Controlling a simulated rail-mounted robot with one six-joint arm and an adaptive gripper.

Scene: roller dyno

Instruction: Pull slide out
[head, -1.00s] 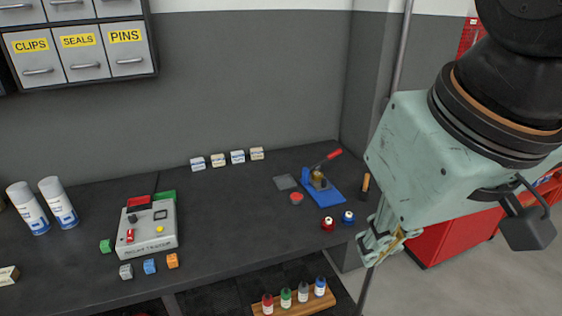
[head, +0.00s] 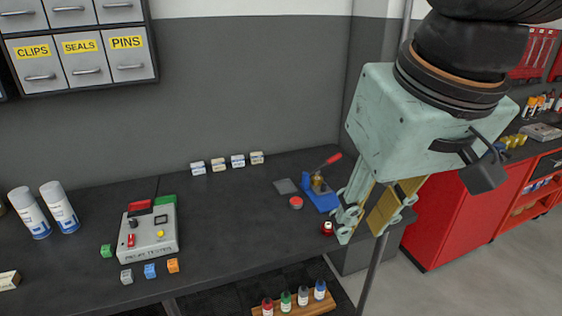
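My gripper (head: 361,232) hangs over the right end of the dark workbench (head: 225,230), pointing down. Its two fingers stand apart with yellowish inner pads showing, and nothing is seen between them. No part is clearly marked as the slide, and I cannot tell which thing it is. A blue hand press (head: 322,200) with a red-tipped lever stands on the bench just left of the fingers. A wooden rack (head: 322,307) with several small bottles shows below the bench's front edge. My gripper hides part of the bench's right end.
A relay tester (head: 150,245) and small coloured blocks stand on the bench's left part. Two spray cans (head: 60,207) stand further left. Several small white boxes (head: 237,161) line the back. Red cabinets (head: 455,225) stand at the right. The middle of the bench is clear.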

